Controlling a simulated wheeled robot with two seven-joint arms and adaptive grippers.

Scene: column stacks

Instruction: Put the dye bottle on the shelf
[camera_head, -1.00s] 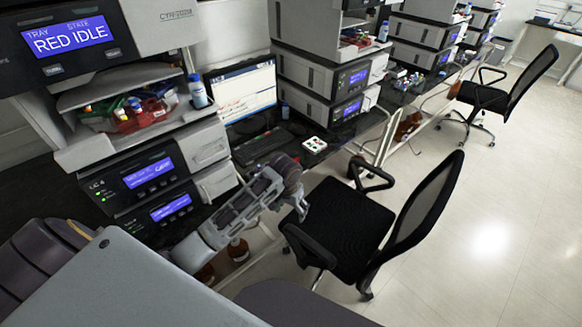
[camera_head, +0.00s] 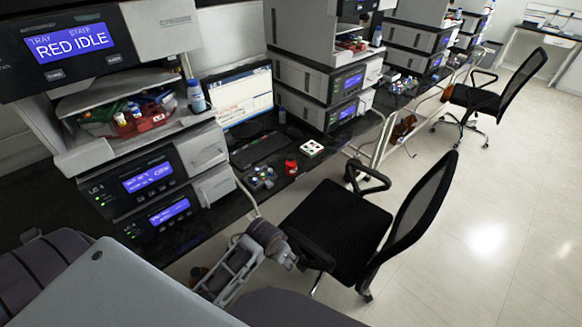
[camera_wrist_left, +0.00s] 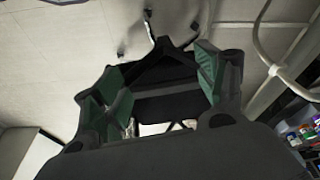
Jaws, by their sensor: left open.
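A small red bottle (camera_head: 291,165) stands on the black bench beside a white tray with coloured spots; I cannot tell for sure that it is the dye bottle. A white bottle with a blue cap (camera_head: 196,96) stands at the right end of the shelf (camera_head: 178,130) in the near instrument stack. My left gripper (camera_head: 288,258) is below and in front of the bench edge, next to the chair, apart from both bottles. In the left wrist view my left gripper (camera_wrist_left: 160,80) is open, with green pads and nothing between them. My right gripper is not in view.
A red rack (camera_head: 140,120) with vials fills the shelf's middle. Several small bottles (camera_head: 260,178), the white tray (camera_head: 312,148) and a keyboard (camera_head: 258,149) lie on the bench. A black chair (camera_head: 340,220) stands close to my left gripper.

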